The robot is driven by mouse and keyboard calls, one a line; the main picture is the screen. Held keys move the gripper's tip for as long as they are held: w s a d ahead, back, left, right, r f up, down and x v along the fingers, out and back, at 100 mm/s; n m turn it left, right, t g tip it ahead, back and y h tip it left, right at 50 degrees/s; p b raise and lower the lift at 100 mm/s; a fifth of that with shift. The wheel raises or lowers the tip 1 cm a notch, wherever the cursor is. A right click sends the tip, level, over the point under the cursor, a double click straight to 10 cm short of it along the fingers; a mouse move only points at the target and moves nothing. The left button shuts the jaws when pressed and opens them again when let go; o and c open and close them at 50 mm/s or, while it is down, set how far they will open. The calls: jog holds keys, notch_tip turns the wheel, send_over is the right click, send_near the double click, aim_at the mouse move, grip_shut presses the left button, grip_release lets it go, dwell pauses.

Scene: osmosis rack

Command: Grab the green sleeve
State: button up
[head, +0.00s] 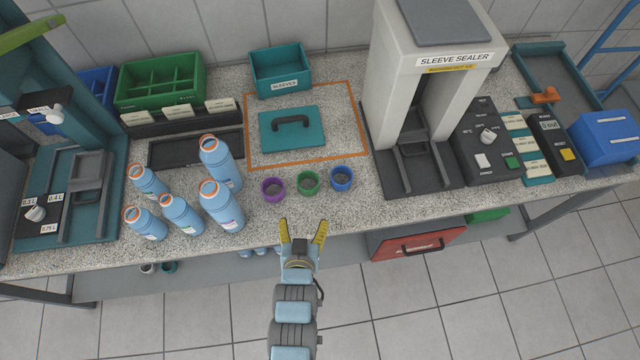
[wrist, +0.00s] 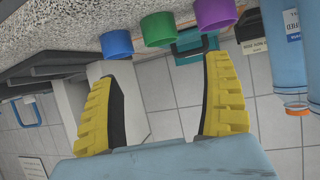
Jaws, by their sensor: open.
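The green sleeve (head: 308,183) stands upright on the speckled counter, between the purple sleeve (head: 273,189) on its left and the blue sleeve (head: 341,179) on its right. In the wrist view the green sleeve (wrist: 158,29) shows beyond the fingers, with the blue sleeve (wrist: 117,43) to its left and the purple sleeve (wrist: 214,13) to its right. My gripper (head: 303,230) is open and empty, just in front of the counter's front edge and apart from the sleeves. Its yellow fingers (wrist: 164,105) are spread wide in the wrist view.
Several blue bottles (head: 221,205) stand left of the sleeves. A teal lid (head: 292,132) with a dark handle lies behind them, below the teal sleeves bin (head: 281,72). The sleeve sealer (head: 440,75) stands at the right. The counter close around the sleeves is clear.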

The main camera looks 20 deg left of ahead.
aim_at(307, 191)
jog(key=b+x, duration=0.5)
jog(key=shift+s+f, duration=0.15)
jog(key=shift+f, duration=0.05)
jog(key=shift+w+p, duration=0.3)
jog(key=shift+w, duration=0.1)
jog(key=x, duration=0.6)
jog(key=shift+w+a, duration=0.15)
jog(key=shift+w, duration=0.1)
jog(key=shift+w+a+f, duration=0.1)
jog(key=shift+w, duration=0.4)
jog(key=shift+r+x, duration=0.1)
jog(key=shift+x, duration=0.95)
jog(key=shift+r+x, duration=0.15)
jog(key=shift+x, duration=0.95)
jog(key=shift+w, duration=0.1)
jog(key=c, duration=0.4)
